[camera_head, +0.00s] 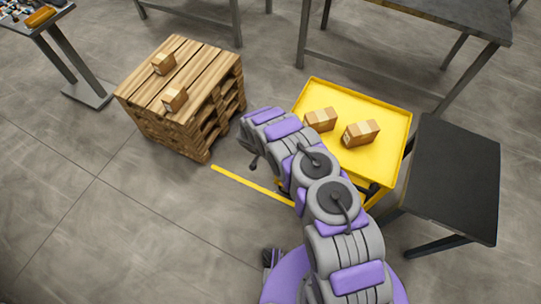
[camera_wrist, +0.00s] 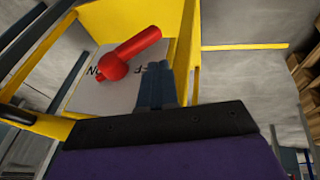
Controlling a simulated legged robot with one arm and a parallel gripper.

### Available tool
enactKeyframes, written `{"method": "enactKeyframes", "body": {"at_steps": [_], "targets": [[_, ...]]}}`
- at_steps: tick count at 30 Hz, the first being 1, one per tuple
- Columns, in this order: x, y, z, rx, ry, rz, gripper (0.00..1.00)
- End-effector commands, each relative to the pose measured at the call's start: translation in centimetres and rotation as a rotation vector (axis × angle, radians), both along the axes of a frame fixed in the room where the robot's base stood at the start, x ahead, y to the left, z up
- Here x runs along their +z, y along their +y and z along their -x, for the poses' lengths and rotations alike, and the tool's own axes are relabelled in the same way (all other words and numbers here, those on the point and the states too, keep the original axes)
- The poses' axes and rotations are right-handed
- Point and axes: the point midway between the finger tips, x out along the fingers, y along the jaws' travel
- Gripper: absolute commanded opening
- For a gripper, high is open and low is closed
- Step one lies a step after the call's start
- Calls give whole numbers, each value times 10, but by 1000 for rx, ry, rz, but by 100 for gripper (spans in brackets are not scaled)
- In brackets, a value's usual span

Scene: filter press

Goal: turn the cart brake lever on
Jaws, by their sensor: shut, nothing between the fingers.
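The brake lever (camera_wrist: 133,53) is red, with a round knob end and a straight bar slanting up to the right in the wrist view. It sits over a grey plate (camera_wrist: 107,92) with dark letters, partly covered, in a yellow frame (camera_wrist: 188,50) of the cart. My gripper (camera_wrist: 158,68) is shut and empty, its fingertips just below and right of the lever; I cannot tell whether they touch it. In the head view the yellow cart (camera_head: 375,163) stands behind my arm; the lever and fingertips cannot be made out there.
Two cardboard boxes (camera_head: 320,119) (camera_head: 361,133) lie on the cart. A wooden pallet stack (camera_head: 205,85) with two small boxes stands left. A dark table (camera_head: 452,175) is close on the right, with another (camera_head: 440,20) behind. Open floor lies at the left front.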

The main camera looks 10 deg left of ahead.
Motion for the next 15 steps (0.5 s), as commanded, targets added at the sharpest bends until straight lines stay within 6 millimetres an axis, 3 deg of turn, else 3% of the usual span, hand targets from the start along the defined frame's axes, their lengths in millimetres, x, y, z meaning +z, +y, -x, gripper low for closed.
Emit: {"method": "enactKeyframes", "body": {"at_steps": [2,6,15], "targets": [[-17,-6,-1,-2,4,1,0],[-29,-19,4,2,2,0,0],[-39,-30,8,0,0,1,0]]}}
